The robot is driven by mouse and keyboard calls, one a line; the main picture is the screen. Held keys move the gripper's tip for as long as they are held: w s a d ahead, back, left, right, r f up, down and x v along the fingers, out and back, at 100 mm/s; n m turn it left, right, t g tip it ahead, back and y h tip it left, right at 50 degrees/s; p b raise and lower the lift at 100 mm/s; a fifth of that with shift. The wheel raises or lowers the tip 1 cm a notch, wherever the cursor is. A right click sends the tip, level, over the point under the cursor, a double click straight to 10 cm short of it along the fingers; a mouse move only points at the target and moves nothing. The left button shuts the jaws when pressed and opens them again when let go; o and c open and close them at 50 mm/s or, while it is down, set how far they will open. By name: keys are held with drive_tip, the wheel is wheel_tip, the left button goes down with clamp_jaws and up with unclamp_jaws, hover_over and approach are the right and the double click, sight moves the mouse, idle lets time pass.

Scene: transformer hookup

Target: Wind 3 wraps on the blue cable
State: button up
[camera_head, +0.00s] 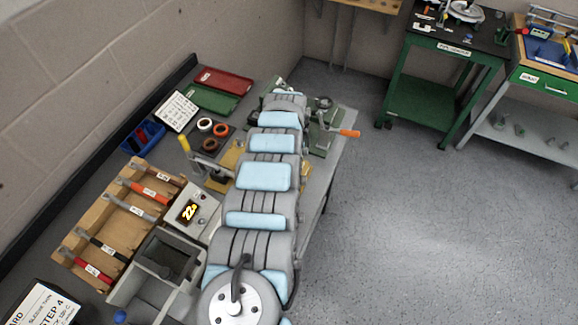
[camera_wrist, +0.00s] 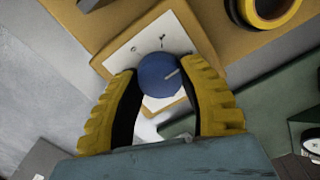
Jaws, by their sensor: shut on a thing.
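In the wrist view, my gripper (camera_wrist: 158,73) has its two yellow ribbed fingers closed around a round blue knob (camera_wrist: 163,76) with a pale line on it. The knob sits on a white plate (camera_wrist: 120,60) with small dark marks, on a tan-yellow surface. In the head view, my own arm hides the gripper and the knob. I cannot pick out a blue cable in either view. Tape rolls lie on a dark mat, among them a white roll (camera_head: 205,125) and an orange-brown roll (camera_head: 221,129).
The floor at right is clear.

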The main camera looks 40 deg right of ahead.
drive_tip(key=m+b, duration=0.2)
drive_tip(key=m, duration=0.3)
drive_tip(key=shift+w+f+m, duration=0.1)
drive_tip(key=shift+f+m, duration=0.05)
drive_tip(key=shift+m, duration=0.15)
drive_tip(key=shift+m+b, duration=0.9)
drive_tip(key=shift+m, duration=1.3)
drive_tip(key=o, duration=1.2)
drive_tip(key=shift+o, duration=0.2)
wheel_tip(320, 180, up, 12)
